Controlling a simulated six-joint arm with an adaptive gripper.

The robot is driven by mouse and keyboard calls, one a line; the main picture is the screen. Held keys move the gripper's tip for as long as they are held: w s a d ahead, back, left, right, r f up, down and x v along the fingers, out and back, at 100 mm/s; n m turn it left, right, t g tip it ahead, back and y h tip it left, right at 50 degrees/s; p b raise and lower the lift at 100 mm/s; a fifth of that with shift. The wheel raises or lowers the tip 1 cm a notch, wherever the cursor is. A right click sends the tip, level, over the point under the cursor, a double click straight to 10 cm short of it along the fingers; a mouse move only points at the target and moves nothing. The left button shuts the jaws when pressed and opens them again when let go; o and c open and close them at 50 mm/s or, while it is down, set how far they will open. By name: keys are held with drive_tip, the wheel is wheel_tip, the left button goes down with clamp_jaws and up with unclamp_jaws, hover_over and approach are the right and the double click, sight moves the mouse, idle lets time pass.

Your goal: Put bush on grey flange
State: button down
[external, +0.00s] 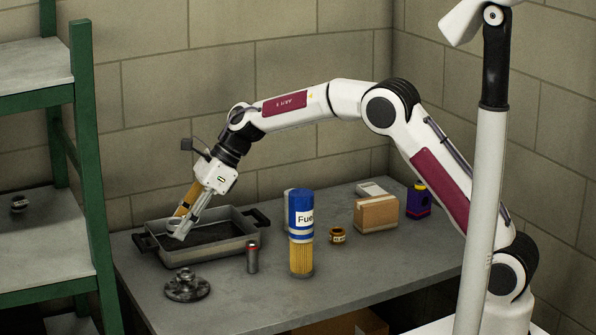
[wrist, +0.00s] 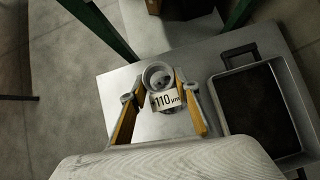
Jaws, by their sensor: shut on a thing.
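My gripper (wrist: 160,100) is shut on a small grey bush (wrist: 157,73), a ring-topped piece with a white "110 µm" label, held between the yellow-lined fingers. In the external view my gripper (external: 180,232) points down and overlaps the left part of the tray; the bush is hard to make out there. The grey flange (external: 187,287), round and stepped with a raised hub, lies on the table in front of the tray, apart from my gripper. In the wrist view the bush and fingers cover most of what lies below, so I cannot clearly tell the flange there.
The dark tray (external: 172,257) also shows in the wrist view (wrist: 288,146). A small dark cylinder (external: 252,257), a blue-topped fuel filter (external: 301,235), a brass labelled ring (external: 338,235) and a cardboard box (external: 376,214) stand rightward. A green-framed shelf (external: 85,150) rises at left.

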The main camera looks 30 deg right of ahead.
hover_over(185, 272)
drive_tip(key=shift+s+f, duration=0.1)
drive_tip(key=shift+f, duration=2.4)
drive_tip(key=shift+f, duration=2.5)
drive_tip(key=shift+f, duration=0.15)
drive_tip(key=c, duration=1.5)
unclamp_jaws()
